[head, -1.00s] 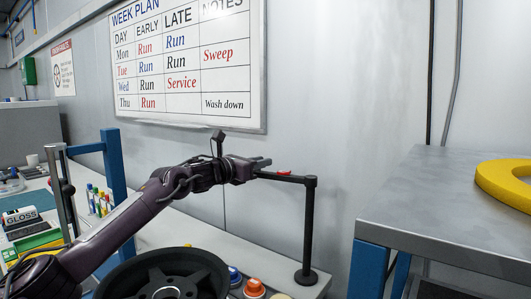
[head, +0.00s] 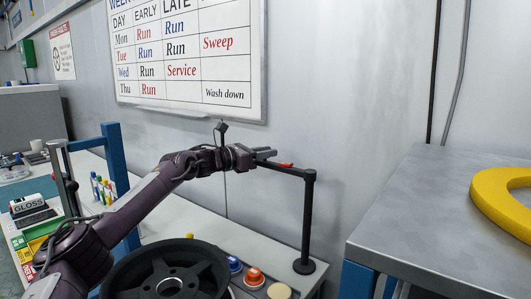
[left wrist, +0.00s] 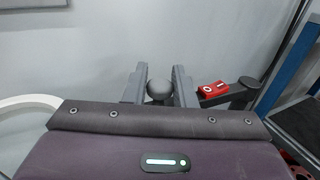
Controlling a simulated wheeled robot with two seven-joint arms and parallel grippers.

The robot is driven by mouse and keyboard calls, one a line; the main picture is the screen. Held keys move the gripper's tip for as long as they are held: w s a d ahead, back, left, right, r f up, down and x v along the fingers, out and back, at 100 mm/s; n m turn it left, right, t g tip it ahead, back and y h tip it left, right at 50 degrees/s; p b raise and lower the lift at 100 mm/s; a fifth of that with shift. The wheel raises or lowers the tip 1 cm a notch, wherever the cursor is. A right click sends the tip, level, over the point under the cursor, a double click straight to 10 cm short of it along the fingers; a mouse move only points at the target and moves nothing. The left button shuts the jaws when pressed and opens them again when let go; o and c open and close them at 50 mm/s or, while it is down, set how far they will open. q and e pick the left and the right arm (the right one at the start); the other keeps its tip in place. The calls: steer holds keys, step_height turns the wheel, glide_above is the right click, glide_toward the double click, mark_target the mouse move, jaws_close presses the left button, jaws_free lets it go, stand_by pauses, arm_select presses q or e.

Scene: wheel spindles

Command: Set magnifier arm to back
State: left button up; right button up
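The magnifier arm (head: 292,168) is a dark bar reaching left from the top of a black post (head: 306,220) on the bench by the wall. A red piece sits on the bar; it also shows in the left wrist view (left wrist: 213,89). My left gripper (head: 270,154) is over the bar's left end. In the left wrist view a grey ball knob (left wrist: 159,90) lies between its two spread fingers. I cannot tell whether they touch it. A pale ring (left wrist: 25,108) at the left there is partly cut off; I cannot tell if it is the magnifier's lens. My right gripper is out of view.
A black wheel (head: 165,275) is in front of the bench, near orange (head: 254,276) and blue buttons. A grey metal table (head: 430,215) with a yellow ring (head: 490,200) stands right. A blue post (head: 116,160) and marker pens are left. The whiteboard (head: 190,55) hangs behind.

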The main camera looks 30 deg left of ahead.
arm_select(q)
steer(key=o, duration=0.4)
steer(key=shift+w, duration=0.15)
steer(key=shift+c, duration=0.2)
steer(key=b+v, duration=0.2)
steer(key=v, duration=0.5)
steer(key=shift+s+a+b, duration=0.25)
steer(key=shift+s+b, duration=0.05)
steer(key=shift+s, duration=0.05)
steer(key=shift+r, duration=0.1)
